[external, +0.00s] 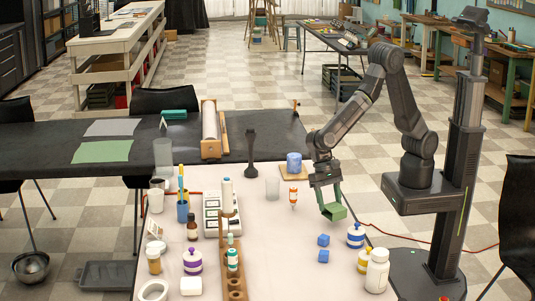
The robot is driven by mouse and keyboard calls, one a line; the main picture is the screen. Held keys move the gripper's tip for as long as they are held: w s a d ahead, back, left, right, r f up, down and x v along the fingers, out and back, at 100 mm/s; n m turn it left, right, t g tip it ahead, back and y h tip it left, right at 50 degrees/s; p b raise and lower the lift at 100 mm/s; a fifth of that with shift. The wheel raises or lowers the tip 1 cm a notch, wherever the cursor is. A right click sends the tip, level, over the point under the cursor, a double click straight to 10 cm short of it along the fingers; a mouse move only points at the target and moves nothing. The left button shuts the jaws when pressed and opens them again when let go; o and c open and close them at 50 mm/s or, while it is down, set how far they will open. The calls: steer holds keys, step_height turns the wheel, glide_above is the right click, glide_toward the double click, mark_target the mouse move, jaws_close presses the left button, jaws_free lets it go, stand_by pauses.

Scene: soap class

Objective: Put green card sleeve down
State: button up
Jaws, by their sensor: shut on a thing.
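My gripper (328,178) hangs over the right part of the pale table, pointing down. It is shut on a green card sleeve (334,212), an open-ended box-like piece held tilted. The sleeve is close to the table surface; I cannot tell whether it touches. The fingertips are partly hidden by the sleeve and small in this view.
A blue-striped jar (355,235) and a white bottle (377,270) stand to the right. The middle front of the table (285,265) is clear.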

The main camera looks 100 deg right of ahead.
mark_target(329, 209)
steer(key=shift+f, duration=1.5)
steer(key=shift+f, duration=0.1)
steer(key=o, duration=1)
steer(key=shift+c, duration=0.2)
steer(key=v, duration=1.2)
steer(key=shift+p, duration=0.3)
